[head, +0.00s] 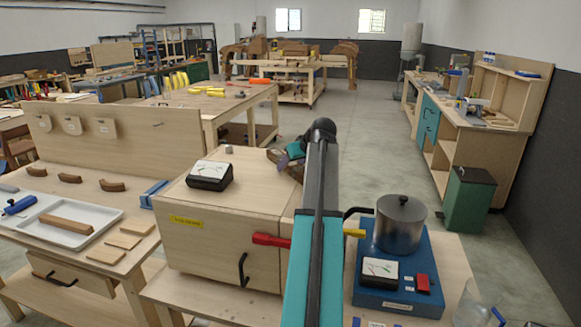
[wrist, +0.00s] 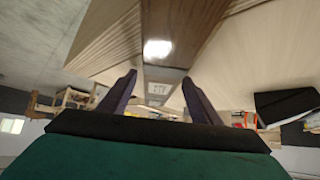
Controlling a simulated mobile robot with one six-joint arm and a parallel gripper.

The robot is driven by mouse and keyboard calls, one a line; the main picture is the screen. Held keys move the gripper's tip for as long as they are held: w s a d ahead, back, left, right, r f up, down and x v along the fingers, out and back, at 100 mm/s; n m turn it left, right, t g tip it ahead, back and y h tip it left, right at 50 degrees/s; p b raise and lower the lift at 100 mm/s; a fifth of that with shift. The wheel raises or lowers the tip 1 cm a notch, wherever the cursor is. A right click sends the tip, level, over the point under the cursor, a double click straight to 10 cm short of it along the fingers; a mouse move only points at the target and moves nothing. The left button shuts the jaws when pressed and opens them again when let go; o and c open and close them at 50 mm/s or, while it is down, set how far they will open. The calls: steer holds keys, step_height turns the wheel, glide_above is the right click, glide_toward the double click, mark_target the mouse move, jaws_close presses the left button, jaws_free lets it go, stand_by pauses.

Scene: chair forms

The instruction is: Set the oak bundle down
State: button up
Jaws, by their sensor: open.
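My gripper is mostly hidden behind my own arm in the head view. In the wrist view its two dark purple fingers (wrist: 157,92) stand apart, with a gap between them. A brown wooden piece (wrist: 185,28) shows close up beyond the fingertips, and I cannot tell whether it touches them. In the head view a dark brown piece (head: 285,165) shows by the gripper, at the back right edge of the wooden box (head: 215,245). I cannot tell for sure that this is the oak bundle. An oak-coloured block (head: 66,224) lies in the white tray (head: 112,214) at left.
A black-and-white meter (head: 210,175) sits on the box. A steel pot (head: 400,222) stands on a blue unit (head: 425,262) at right. Several curved brown pieces (head: 110,186) and flat wooden plates (head: 123,241) lie on the left bench. Open floor (head: 370,140) lies beyond.

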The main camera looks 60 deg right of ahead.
mark_target(292, 163)
stand_by(0.3)
steer(key=c, duration=1.5)
steer(key=shift+o, duration=0.2)
steer(key=shift+r, duration=0.15)
steer(key=shift+r+b, duration=0.8)
steer(key=shift+r, duration=0.8)
steer(key=s+a+b, duration=0.1)
steer(key=a, duration=0.3)
steer(key=s+a+r+b, duration=0.1)
steer(key=a, duration=0.4)
steer(key=s+a+b, duration=0.1)
steer(key=a, duration=0.4)
steer(key=shift+s+r, duration=0.15)
steer(key=shift+s, duration=0.2)
steer(key=shift+s+a+r, duration=0.15)
steer(key=shift+s+a, duration=0.1)
steer(key=shift+a, duration=0.5)
